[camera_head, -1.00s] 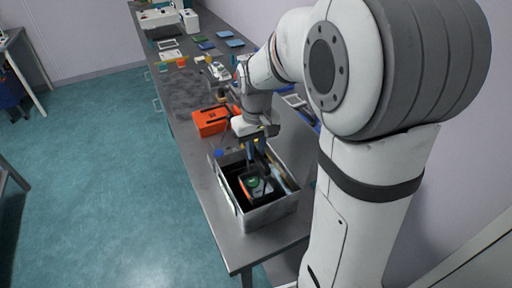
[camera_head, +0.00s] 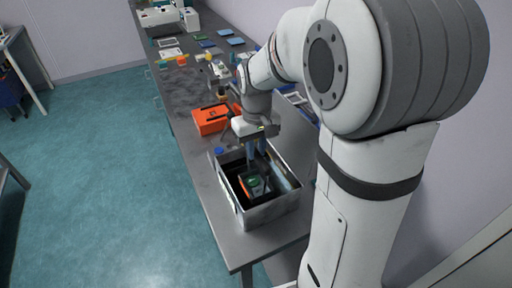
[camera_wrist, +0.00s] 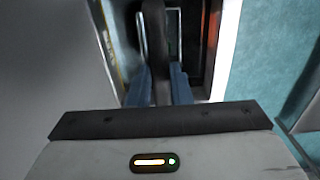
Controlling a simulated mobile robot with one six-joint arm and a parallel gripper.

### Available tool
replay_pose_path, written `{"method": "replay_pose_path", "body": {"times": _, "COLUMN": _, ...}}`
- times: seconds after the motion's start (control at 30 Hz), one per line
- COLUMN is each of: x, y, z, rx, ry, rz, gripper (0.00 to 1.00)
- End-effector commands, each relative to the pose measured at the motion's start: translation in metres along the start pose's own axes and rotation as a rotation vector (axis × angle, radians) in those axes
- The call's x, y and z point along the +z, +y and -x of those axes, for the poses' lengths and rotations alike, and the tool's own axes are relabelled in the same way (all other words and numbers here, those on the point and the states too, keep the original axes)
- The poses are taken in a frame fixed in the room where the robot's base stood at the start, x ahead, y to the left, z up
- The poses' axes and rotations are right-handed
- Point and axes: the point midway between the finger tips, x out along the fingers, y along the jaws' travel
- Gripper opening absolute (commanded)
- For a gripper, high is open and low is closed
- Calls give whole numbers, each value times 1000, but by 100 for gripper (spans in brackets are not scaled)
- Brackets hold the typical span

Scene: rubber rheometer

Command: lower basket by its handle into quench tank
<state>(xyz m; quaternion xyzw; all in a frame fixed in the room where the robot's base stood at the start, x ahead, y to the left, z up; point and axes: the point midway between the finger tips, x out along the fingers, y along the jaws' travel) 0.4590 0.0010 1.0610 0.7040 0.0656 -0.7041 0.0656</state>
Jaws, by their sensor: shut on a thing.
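The quench tank (camera_head: 270,213) is an open grey metal box near the front end of the bench in the head view. The basket (camera_head: 257,187) is small and dark, with something greenish and orange in it, and hangs inside the tank's walls. My gripper (camera_head: 257,160) is above it, with its blue fingers shut on the basket's dark upright handle. In the wrist view the handle (camera_wrist: 155,40) rises between my fingers (camera_wrist: 160,85), and the tank's pale rim (camera_wrist: 222,50) runs along the right. Whether the basket touches the tank floor is hidden.
An orange box (camera_head: 211,119) stands on the bench (camera_head: 190,98) just behind the tank. A blue round item (camera_head: 219,151) is by the tank's left rear corner. Several small items and blue pads (camera_head: 235,41) lie farther back.

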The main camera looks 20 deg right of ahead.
Motion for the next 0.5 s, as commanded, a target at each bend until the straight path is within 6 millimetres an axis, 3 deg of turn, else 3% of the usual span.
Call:
{"method": "replay_pose_path", "body": {"times": 0.27, "x": 0, "y": 0, "z": -3, "rx": 0, "ry": 1, "rz": 0, "gripper": 0}}
{"method": "replay_pose_path", "body": {"times": 0.3, "x": 0, "y": 0, "z": -3, "rx": 0, "ry": 1, "rz": 0, "gripper": 21}}
{"method": "replay_pose_path", "body": {"times": 0.5, "x": 0, "y": 0, "z": -3, "rx": 0, "ry": 1, "rz": 0, "gripper": 38}}
